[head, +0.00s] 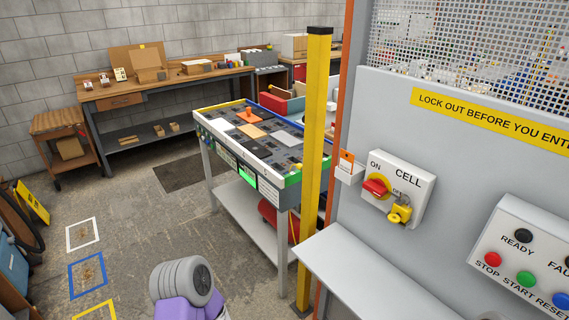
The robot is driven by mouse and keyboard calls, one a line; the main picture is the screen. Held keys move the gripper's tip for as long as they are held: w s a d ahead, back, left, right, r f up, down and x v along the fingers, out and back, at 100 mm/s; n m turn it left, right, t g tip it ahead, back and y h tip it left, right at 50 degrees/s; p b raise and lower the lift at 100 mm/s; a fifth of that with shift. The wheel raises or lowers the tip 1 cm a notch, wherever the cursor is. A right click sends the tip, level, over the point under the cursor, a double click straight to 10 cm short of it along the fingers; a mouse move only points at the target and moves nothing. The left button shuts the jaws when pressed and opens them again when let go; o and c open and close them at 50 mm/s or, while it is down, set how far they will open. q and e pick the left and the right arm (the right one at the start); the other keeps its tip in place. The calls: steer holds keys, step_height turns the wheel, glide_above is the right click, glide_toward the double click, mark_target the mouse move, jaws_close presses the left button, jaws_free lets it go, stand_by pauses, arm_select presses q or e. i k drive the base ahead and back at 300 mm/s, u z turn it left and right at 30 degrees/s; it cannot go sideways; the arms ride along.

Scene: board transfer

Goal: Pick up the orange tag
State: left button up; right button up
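The orange tag (346,161) stands upright in a small pale holder (347,174) on the grey cell panel, left of the switch box. Its lower part is hidden by the holder's front. The switch box (412,178) marked "CELL" carries a red rotary handle (376,187) on a yellow base and a yellow padlock (399,210) hanging at its lower right. Neither of my grippers shows in the head view, so I cannot see what they hold.
A pale shelf (365,281) juts out below the switch box. A yellow post (315,150) stands left of the tag. A button box (530,245) is at right. A cart with boards (252,185) stands behind the post. Open floor (140,230) lies left.

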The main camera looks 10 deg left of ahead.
mark_target(346, 162)
steer(key=k, duration=1.1)
steer(key=u, duration=0.75)
steer(key=i, duration=1.6)
steer(key=z, duration=0.9)
